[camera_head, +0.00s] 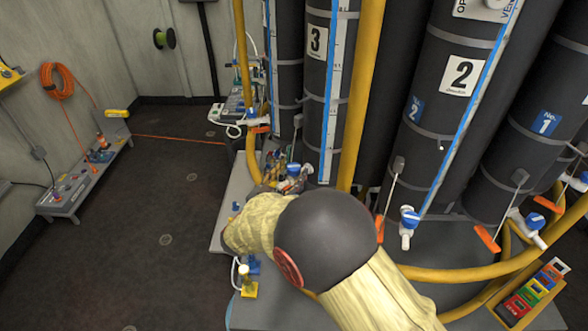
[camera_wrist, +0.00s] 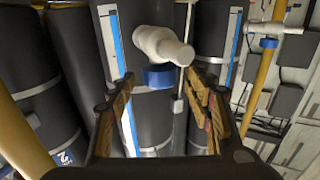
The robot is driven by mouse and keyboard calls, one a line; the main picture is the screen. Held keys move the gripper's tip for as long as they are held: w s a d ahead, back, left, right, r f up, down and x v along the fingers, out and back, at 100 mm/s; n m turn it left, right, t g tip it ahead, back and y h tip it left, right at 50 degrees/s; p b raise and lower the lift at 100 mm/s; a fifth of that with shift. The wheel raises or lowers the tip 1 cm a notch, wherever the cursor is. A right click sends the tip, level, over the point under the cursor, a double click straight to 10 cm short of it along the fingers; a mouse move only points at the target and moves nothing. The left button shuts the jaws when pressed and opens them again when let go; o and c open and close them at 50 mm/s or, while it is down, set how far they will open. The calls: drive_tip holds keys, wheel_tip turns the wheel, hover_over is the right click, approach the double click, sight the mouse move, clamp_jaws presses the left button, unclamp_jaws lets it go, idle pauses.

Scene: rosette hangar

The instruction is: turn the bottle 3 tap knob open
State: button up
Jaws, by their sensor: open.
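Bottle 3 (camera_head: 315,90) is a tall dark cylinder with a white "3" label and a blue-edged scale strip. Its white tap with a blue knob (camera_head: 293,170) shows low on it, just beyond my arm in the head view. In the wrist view a white tap (camera_wrist: 162,45) with a blue knob (camera_wrist: 160,76), apparently the same one, is centred ahead of my gripper (camera_wrist: 160,88). The jaws are open, with one finger on each side of the knob. I cannot tell how deep the knob sits between them. My arm mostly hides the gripper in the head view.
Bottle 2 (camera_head: 455,110) stands to the right with its own blue-knobbed tap (camera_head: 409,220). Another tap (camera_wrist: 268,42) is at upper right in the wrist view. Yellow pipes (camera_head: 361,90) run close by. Open floor (camera_head: 150,220) lies to the left.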

drive_tip(key=shift+x, duration=1)
drive_tip(key=shift+c, duration=1.3)
drive_tip(key=c, duration=0.9)
